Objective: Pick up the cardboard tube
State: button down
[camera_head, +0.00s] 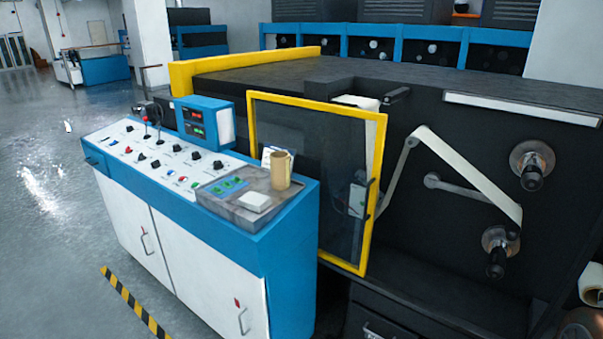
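A small tan cylinder (280,171) stands upright on the grey tray at the right end of the control console. Its colour fits cardboard, but a handle-like shape on its right side makes it look like a mug; I cannot tell which it is. A pale roll end (592,284) shows at the right edge, partly cut off, and its material is unclear. My gripper is not in view, and nothing seen is held.
The blue and white console (205,260) has knobs, levers and a display box (205,122). A yellow-framed glass door (378,195) stands close to the tan cylinder. White web runs over rollers on the dark machine (450,230). Open floor (50,220) lies left.

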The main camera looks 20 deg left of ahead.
aim_at(280, 160)
jog(key=k, duration=0.6)
jog(key=u, duration=0.6)
jog(key=i, duration=0.95)
jog(key=u, duration=1.05)
jog(key=i, duration=1.4)
jog(key=u, duration=0.2)
